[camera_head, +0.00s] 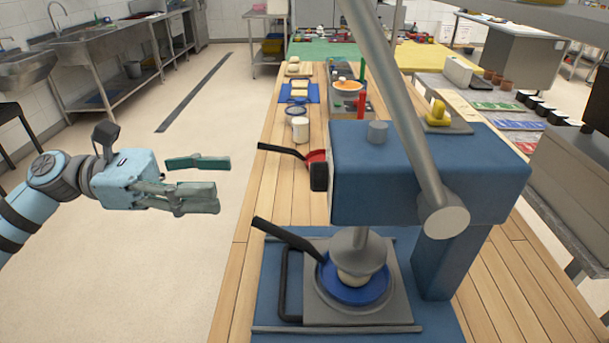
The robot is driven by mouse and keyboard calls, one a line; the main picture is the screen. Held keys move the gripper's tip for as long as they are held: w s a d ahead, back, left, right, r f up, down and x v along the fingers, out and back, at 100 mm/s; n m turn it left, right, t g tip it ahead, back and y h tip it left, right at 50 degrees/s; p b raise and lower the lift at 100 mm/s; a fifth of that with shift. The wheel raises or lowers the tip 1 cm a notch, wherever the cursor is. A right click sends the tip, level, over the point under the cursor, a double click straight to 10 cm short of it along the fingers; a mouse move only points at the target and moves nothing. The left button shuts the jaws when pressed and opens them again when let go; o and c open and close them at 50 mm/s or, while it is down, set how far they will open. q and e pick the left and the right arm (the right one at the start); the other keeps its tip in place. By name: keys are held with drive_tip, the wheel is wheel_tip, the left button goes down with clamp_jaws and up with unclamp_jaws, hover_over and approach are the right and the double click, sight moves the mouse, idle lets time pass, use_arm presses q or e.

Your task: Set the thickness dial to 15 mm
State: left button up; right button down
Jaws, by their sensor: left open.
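A blue press (430,180) stands on the wooden counter, with a long grey lever across its front. A black knob (319,177) sticks out of the left face of its head, and a short grey cylinder (377,132) stands on top. I cannot tell for sure which is the thickness dial, and no scale or setting is readable. My left gripper (217,181) is open and empty, left of the counter over the floor. Its fingers point right, toward the black knob, well apart from it. My right gripper is not in view.
Under the press head, a blue pan (355,283) with a pale lump in it sits on a grey plate. A red pan (316,156) lies behind the knob, its black handle pointing left. A white cup (300,129) stands farther back. The floor left of the counter is clear.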

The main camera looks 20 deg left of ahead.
sight(319, 176)
use_arm(q)
drive_tip(key=p+x, duration=0.4)
drive_tip(key=x, duration=0.8)
drive_tip(key=shift+d+r, duration=0.35)
drive_tip(key=shift+r, duration=0.15)
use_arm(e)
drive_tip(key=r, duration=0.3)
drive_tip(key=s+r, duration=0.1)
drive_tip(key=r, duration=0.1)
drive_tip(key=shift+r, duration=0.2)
use_arm(q)
drive_tip(key=c, duration=1.1)
drive_tip(key=shift+c, duration=0.2)
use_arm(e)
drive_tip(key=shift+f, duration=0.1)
